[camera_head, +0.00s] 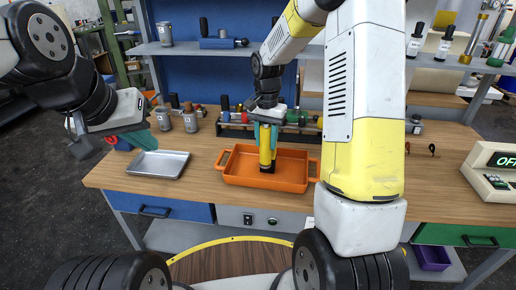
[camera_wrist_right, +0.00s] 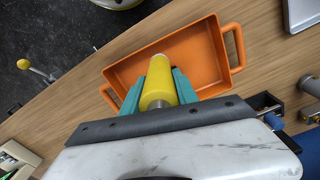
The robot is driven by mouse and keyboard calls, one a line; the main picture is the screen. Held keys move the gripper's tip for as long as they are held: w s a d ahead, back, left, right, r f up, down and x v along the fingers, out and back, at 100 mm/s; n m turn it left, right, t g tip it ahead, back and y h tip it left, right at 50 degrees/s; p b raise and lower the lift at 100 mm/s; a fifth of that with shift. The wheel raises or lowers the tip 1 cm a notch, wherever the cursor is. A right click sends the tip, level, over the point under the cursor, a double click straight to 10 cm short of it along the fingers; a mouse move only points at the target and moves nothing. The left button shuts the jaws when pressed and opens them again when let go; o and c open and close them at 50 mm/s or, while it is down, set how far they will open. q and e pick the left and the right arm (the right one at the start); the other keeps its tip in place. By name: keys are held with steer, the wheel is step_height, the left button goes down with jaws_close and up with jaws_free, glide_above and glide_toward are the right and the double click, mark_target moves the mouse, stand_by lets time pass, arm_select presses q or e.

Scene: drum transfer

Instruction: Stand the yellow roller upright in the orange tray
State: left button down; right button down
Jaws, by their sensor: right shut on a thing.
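The yellow roller (camera_head: 266,148) is held upright over the orange tray (camera_head: 234,181), its lower end at or close to the tray floor; I cannot tell whether it touches. My right gripper (camera_head: 265,134) is shut on the roller's upper part, with teal fingers on both sides. In the right wrist view the roller (camera_wrist_right: 160,78) sits between the teal fingers (camera_wrist_right: 160,91), and the orange tray (camera_wrist_right: 213,52) lies beyond it. My left gripper (camera_head: 140,140) is at the left, above the table and away from the tray; its jaw opening is not clear.
A metal tray (camera_head: 158,164) lies left of the orange tray on the wooden table (camera_head: 215,160). Grey cans (camera_head: 190,118) stand behind it. A tool rack (camera_head: 230,127) is behind the orange tray. A device with a green display (camera_head: 492,170) stands at the right.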

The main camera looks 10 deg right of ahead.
step_height(320, 180, down, 8)
steer(key=shift+r, duration=0.2)
stand_by(0.3)
steer(key=c, duration=0.9)
jaws_free()
steer(key=shift+f, duration=0.15)
steer(key=shift+c, duration=0.2)
step_height(320, 180, up, 12)
steer(key=shift+f, duration=0.1)
steer(key=n+t+y, duration=0.1)
steer(key=n+t, duration=0.2)
glide_toward(266, 129)
steer(key=s, duration=0.7)
steer(key=s+r+n+t+y, duration=0.1)
steer(key=s+r+n+t, duration=0.2)
steer(key=s, duration=0.9)
steer(key=shift+d+r+n, duration=0.3)
steer(key=shift+d+n, duration=0.05)
steer(key=shift+n, duration=0.15)
